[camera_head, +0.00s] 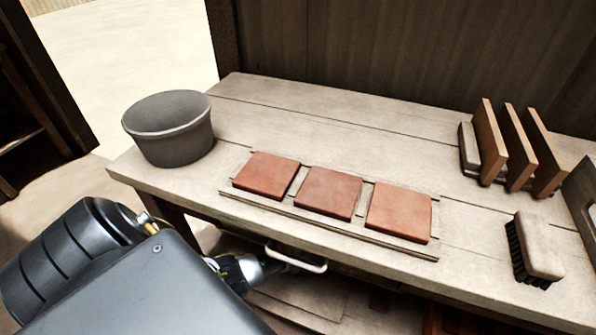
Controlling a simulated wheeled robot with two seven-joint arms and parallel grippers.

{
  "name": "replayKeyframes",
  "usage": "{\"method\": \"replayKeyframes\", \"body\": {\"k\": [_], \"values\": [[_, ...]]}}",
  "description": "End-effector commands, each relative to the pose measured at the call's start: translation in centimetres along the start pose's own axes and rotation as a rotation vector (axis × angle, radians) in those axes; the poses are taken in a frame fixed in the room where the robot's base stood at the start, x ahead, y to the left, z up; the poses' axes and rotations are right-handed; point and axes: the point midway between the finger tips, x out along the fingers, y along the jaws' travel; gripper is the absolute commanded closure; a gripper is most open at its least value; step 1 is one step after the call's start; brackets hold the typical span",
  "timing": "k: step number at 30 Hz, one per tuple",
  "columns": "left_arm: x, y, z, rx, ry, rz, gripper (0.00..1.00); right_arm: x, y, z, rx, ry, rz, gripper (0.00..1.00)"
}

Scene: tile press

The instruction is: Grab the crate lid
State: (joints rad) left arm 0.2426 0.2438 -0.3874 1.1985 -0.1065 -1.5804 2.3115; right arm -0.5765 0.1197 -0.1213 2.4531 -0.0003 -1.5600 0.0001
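No crate lid can be made out for certain. A pale curved handle (300,262) shows just below the front edge of the workbench; what it belongs to is in shadow and partly hidden. My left arm comes in from the lower left and reaches under the bench's front edge. My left gripper (284,266) is dark and small beside this handle. Its fingers are too hidden to show whether they are open or shut, or whether they touch the handle. My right gripper is out of view.
The wooden workbench (330,130) holds a grey bucket (170,148), three reddish tiles on a board, a dark-bristled brush (540,246) and several upright wooden boards (518,148). A wooden piece (578,190) is cut off at the right edge. A low shelf lies beneath the bench.

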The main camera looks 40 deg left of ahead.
Motion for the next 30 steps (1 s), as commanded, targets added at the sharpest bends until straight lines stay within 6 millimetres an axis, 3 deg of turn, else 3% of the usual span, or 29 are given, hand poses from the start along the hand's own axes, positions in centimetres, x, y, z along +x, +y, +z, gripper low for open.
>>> {"method": "replayKeyframes", "body": {"k": [15,26,30], "values": [[0.31,0.01,0.16,0.001,0.000,0.001,0.55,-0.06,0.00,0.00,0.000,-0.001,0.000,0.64],[0.31,0.01,0.15,0.001,0.000,0.001,1.00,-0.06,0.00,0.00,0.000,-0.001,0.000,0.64],[0.31,0.01,0.15,0.001,0.000,0.000,1.00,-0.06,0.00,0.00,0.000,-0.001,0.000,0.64]]}}
